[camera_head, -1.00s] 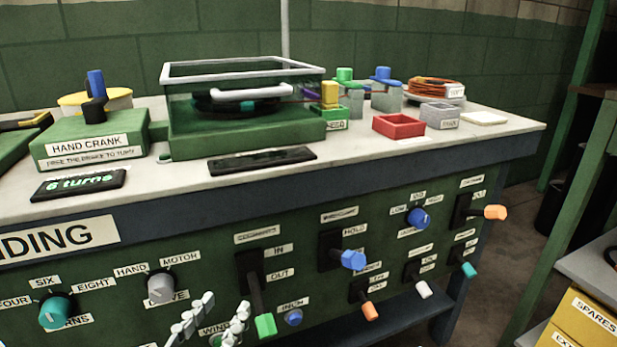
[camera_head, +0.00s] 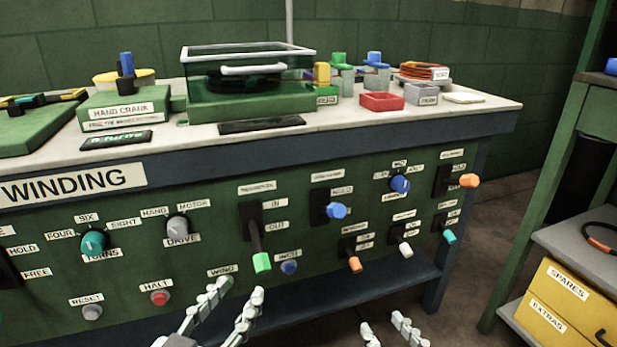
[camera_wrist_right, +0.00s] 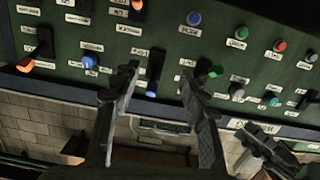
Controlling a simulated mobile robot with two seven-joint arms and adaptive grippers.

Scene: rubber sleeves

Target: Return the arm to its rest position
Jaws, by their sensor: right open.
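My left gripper (camera_head: 239,288) is at the bottom of the head view, its two pale jointed fingers apart and empty, in front of the lower green control panel (camera_head: 120,265). My right gripper (camera_head: 382,320) shows at the bottom edge, right of the left one, its fingers also apart and empty. In the right wrist view, the right gripper's dark fingers (camera_wrist_right: 160,70) stand spread, with the panel's knobs and levers beyond. Part of my left gripper (camera_wrist_right: 262,145) shows at the lower right there. Most of both arms is out of view.
The winding bench (camera_head: 400,128) carries a hand crank box (camera_head: 125,108), a glass-covered green unit (camera_head: 250,100) and a red tray (camera_head: 382,101). A green-handled lever (camera_head: 262,261) juts from the panel. A shelf with yellow boxes (camera_head: 560,300) stands at the right.

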